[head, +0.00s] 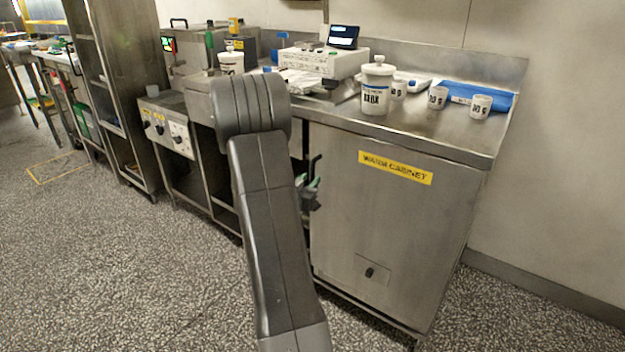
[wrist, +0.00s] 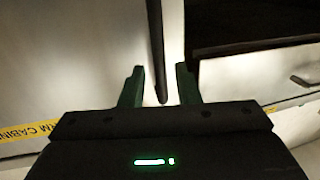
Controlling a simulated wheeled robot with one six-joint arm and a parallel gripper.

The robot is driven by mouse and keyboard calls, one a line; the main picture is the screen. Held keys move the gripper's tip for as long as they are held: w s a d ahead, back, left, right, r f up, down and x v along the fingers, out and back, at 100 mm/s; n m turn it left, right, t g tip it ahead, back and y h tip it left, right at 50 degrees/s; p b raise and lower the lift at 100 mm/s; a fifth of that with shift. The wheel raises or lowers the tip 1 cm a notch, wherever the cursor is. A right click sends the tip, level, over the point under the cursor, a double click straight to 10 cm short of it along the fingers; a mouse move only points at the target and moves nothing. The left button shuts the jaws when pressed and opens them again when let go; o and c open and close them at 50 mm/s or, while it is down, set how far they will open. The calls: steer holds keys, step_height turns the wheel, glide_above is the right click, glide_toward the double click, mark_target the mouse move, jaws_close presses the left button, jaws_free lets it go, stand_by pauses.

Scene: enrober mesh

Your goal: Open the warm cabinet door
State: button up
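The warm cabinet (head: 380,235) is a steel unit under the counter's right end, with a yellow label (head: 395,168) on its door (head: 350,215). The door looks shut. A dark upright bar handle (head: 315,166) is at the door's left edge. My gripper (head: 312,183) is at that edge, by the handle's lower part, partly hidden by my arm in the head view. In the wrist view my gripper (wrist: 160,72) is open, its two green fingers apart. The handle (wrist: 156,45) runs between them in the picture, with a gap on each side. I see no grip on it.
The counter (head: 425,128) above holds a white lidded tub (head: 377,88), several small cups, a white machine (head: 322,62) and a blue mat (head: 470,97). An open shelf bay is left of the door. The speckled floor in front is clear.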

steer(key=shift+x, duration=1.45)
steer(key=shift+c, duration=0.3)
jaws_close()
